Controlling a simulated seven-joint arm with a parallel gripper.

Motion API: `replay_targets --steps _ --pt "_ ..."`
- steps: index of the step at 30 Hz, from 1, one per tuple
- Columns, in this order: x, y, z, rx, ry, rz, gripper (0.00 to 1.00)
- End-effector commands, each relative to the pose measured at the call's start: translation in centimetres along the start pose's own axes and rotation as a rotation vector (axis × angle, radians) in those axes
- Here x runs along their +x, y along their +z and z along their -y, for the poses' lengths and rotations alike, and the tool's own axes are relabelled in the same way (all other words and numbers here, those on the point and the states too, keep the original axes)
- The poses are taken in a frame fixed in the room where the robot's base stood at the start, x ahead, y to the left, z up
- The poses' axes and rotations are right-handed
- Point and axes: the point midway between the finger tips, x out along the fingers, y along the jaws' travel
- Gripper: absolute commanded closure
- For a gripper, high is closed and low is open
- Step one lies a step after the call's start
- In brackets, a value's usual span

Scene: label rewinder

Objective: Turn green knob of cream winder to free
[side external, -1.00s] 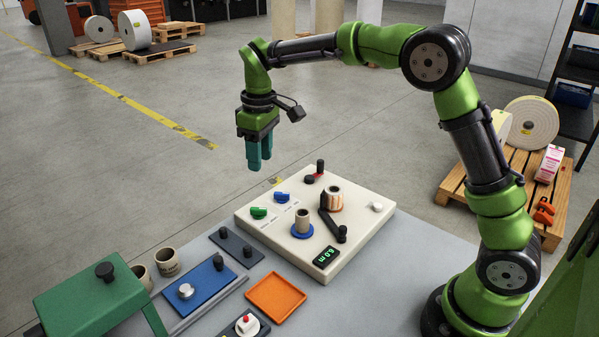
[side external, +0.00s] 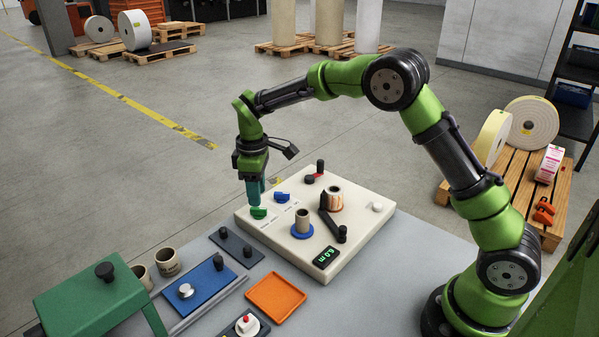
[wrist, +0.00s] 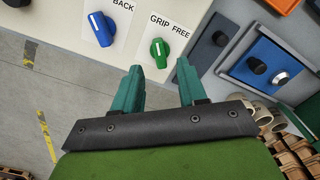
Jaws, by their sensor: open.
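The cream winder (side external: 350,249) stands on the grey table, with its green knob (side external: 259,212) at the left corner. In the wrist view the green knob (wrist: 159,50) has a white pointer line and sits below the printed words GRIP and FREE. Its line runs nearly straight up the picture, tilted slightly; I cannot tell which word it marks. My gripper (side external: 256,200) is directly above the knob, pointing down. In the wrist view the two teal fingers (wrist: 160,75) are apart, with the knob just beyond the gap between their tips and nothing held.
A blue knob (side external: 282,197) is close beside the green one; it also shows in the wrist view (wrist: 101,28). The winder also carries a blue-based spool (side external: 303,224), a black crank (side external: 333,220) and a display (side external: 326,257). An orange tray (side external: 276,295) lies in front.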

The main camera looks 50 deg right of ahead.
Motion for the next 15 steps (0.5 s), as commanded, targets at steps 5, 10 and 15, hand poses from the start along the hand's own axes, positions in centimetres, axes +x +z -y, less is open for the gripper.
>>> replay_targets --steps 5,10,15 --pt "3.0 0.0 0.0 0.0 -0.001 0.003 0.58" --pt "4.3 0.0 0.0 0.001 0.0 0.0 0.58" --pt "4.7 0.0 0.0 0.001 0.0 0.0 0.58"
